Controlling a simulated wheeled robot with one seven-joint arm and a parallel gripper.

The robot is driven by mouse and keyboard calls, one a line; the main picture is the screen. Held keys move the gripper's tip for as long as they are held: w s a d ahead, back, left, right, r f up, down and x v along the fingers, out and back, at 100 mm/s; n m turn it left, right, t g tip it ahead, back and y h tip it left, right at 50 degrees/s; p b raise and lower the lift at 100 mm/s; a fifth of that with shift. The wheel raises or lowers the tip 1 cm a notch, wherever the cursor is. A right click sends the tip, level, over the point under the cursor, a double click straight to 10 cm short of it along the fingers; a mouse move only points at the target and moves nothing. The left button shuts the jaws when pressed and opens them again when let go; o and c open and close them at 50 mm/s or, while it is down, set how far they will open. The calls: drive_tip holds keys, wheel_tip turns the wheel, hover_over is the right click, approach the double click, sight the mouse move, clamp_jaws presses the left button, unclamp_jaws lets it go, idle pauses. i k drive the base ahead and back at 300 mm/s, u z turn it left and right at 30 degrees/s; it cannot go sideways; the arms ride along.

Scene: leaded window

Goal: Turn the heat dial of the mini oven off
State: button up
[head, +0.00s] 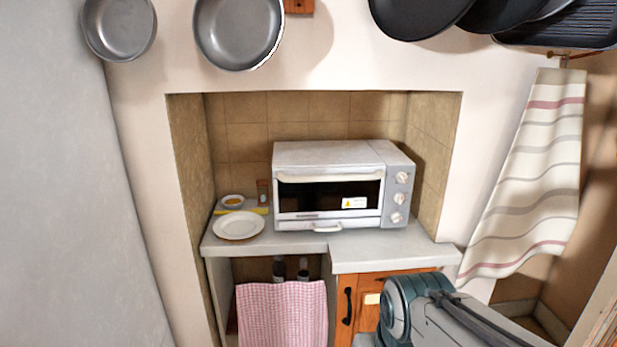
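The white mini oven (326,157) stands on the grey counter inside a tiled alcove, with its glass door shut. Its right front panel carries a column of three pale dials: an upper dial (402,178), a middle dial (399,198) and a lower dial (396,217). Their labels and pointer positions are too small to read, so I cannot tell which is the heat dial. Part of my arm shows at the bottom right, below and in front of the counter. My gripper is not in view.
A white plate (239,225) and a small bowl (233,201) are on the counter (288,242) left of the oven. A checked cloth (283,312) hangs below. Wooden cupboard doors (345,312) are under the right side. Pans hang above; a striped towel (535,170) hangs at right.

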sight(401, 176)
drive_tip(key=k, duration=1.25)
drive_tip(key=z, duration=0.9)
drive_tip(key=i, duration=1.5)
drive_tip(key=u, duration=0.35)
